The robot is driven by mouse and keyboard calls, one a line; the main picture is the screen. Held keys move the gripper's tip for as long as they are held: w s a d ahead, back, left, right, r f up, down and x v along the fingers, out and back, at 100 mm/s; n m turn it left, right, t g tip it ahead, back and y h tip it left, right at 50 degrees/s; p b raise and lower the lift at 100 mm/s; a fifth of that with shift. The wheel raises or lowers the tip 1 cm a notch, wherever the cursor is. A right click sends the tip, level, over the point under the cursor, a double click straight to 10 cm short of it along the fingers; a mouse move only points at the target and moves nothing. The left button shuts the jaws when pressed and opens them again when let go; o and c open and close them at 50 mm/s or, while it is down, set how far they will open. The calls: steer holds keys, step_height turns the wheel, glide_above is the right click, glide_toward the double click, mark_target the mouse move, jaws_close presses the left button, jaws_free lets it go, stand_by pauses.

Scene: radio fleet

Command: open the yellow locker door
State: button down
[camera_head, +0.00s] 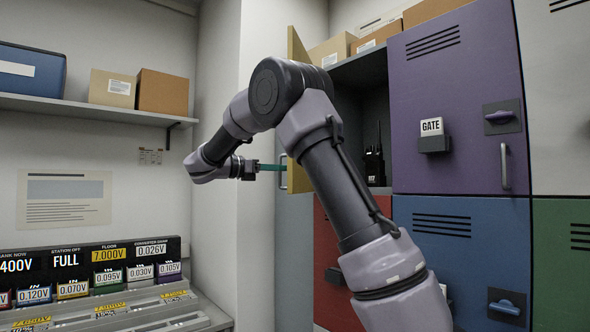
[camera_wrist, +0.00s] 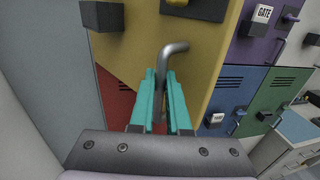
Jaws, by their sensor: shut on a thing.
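The yellow locker door (camera_head: 296,48) stands swung open, seen nearly edge-on and partly behind my arm; it fills the middle of the wrist view (camera_wrist: 205,60). Its bent metal handle (camera_wrist: 171,55) runs down between my teal fingers. My gripper (camera_wrist: 165,80) is shut on this handle; in the head view the gripper (camera_head: 280,168) reaches the door from the left. Behind the door, the dark locker compartment (camera_head: 352,108) is exposed, with a black radio (camera_head: 375,165) standing inside. My arm hides much of the door and compartment.
A purple locker door (camera_head: 455,80) labelled GATE is shut to the right. Blue (camera_head: 460,250), red (camera_head: 325,250) and green (camera_head: 562,250) doors are below. A pale wall (camera_head: 215,90) stands close left of my gripper. A charging rack (camera_head: 90,275) is at lower left.

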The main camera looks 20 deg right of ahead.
steer(key=w+a, duration=0.6)
steer(key=w, duration=0.1)
steer(key=shift+w, duration=0.35)
steer(key=c, duration=1.2)
jaws_free()
steer(key=shift+o, duration=0.2)
steer(key=s+a, duration=0.1)
steer(key=a, duration=0.9)
steer(key=shift+s+a, duration=0.3)
steer(key=shift+s, duration=0.05)
